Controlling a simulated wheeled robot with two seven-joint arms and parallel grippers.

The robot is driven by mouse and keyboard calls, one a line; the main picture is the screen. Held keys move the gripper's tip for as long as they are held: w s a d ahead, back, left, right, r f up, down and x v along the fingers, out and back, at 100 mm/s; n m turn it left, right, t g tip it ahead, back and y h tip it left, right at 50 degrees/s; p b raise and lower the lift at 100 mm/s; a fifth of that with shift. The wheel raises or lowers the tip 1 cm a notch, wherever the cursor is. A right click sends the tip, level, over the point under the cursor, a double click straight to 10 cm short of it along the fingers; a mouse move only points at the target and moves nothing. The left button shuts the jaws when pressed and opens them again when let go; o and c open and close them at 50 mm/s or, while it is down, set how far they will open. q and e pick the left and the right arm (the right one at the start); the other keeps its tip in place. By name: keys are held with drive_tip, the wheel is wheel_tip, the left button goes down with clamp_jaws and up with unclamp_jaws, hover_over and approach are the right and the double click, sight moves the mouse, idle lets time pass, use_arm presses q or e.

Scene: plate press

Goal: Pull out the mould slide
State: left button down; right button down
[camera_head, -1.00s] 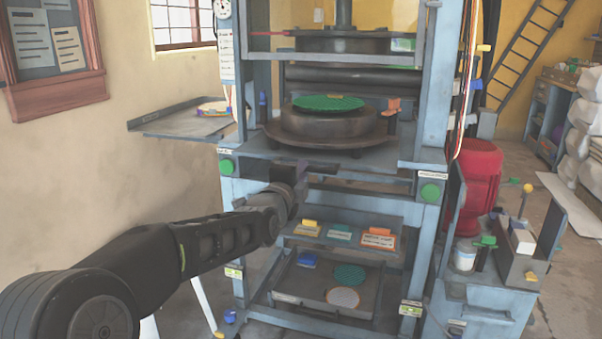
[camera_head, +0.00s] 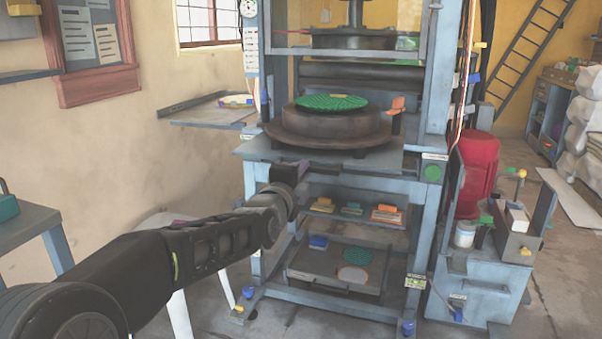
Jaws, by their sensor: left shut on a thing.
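The mould slide (camera_head: 262,150) is a blue-grey plate in the press, its front edge standing out past the frame's front. It carries a dark round mould (camera_head: 330,127) with a green ribbed disc (camera_head: 331,102) on top. My left arm comes in from the lower left. My left gripper (camera_head: 300,173) is shut at the slide's front edge, on what looks like its handle; the fingers and grip are small and partly hidden by the wrist. My right gripper is not in view.
The press frame's right post (camera_head: 438,80) carries a green button (camera_head: 432,173). Below the slide are a shelf with coloured blocks (camera_head: 352,208) and a lower tray (camera_head: 310,278). A side shelf (camera_head: 190,113) stands at left, a red drum (camera_head: 478,168) at right.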

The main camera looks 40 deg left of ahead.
use_arm(q)
drive_tip(key=c, duration=1.4)
unclamp_jaws()
drive_tip(key=shift+c, duration=0.2)
drive_tip(key=p+v, duration=0.1)
drive_tip(key=v, duration=0.6)
drive_tip(key=shift+s+d, duration=0.15)
drive_tip(key=shift+s, duration=0.2)
